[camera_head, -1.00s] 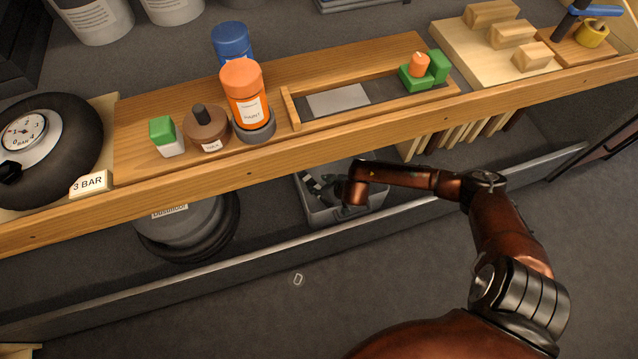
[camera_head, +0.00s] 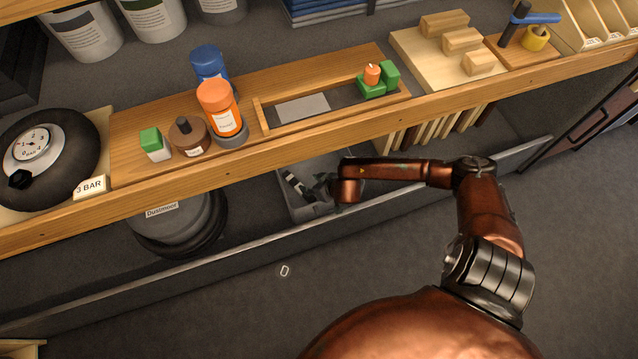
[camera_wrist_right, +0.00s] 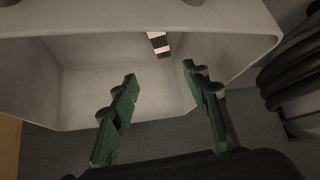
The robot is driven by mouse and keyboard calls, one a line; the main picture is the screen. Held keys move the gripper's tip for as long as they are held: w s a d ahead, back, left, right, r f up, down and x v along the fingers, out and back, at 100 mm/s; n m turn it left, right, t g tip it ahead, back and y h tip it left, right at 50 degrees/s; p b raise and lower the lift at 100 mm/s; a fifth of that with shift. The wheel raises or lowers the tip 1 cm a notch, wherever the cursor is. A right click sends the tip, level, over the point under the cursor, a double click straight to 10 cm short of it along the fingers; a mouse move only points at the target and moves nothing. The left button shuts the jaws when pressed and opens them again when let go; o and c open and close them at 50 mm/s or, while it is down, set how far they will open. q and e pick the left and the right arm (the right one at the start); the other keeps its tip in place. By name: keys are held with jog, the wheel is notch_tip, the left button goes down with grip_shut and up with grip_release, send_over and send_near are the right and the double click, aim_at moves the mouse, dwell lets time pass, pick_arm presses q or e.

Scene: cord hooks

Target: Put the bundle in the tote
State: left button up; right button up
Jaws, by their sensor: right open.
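The tote (camera_head: 310,212) is a grey open box on the lower level, below the wooden shelf. A dark piece with white bands, which looks like the bundle (camera_head: 297,187), lies inside it; its banded end also shows in the right wrist view (camera_wrist_right: 158,42), beyond my fingertips. My right gripper (camera_head: 328,188) is at the tote, partly hidden by its own wrist. In the right wrist view my right gripper (camera_wrist_right: 160,85) has its green-padded fingers apart over the tote (camera_wrist_right: 90,85), with nothing between them. The rest of the bundle is hard to make out. My left gripper is out of view.
The wooden shelf (camera_head: 215,185) overhangs the tote. A grey drum (camera_head: 178,222) stands left of the tote. A metal rail (camera_head: 235,255) runs in front. The floor is mostly clear.

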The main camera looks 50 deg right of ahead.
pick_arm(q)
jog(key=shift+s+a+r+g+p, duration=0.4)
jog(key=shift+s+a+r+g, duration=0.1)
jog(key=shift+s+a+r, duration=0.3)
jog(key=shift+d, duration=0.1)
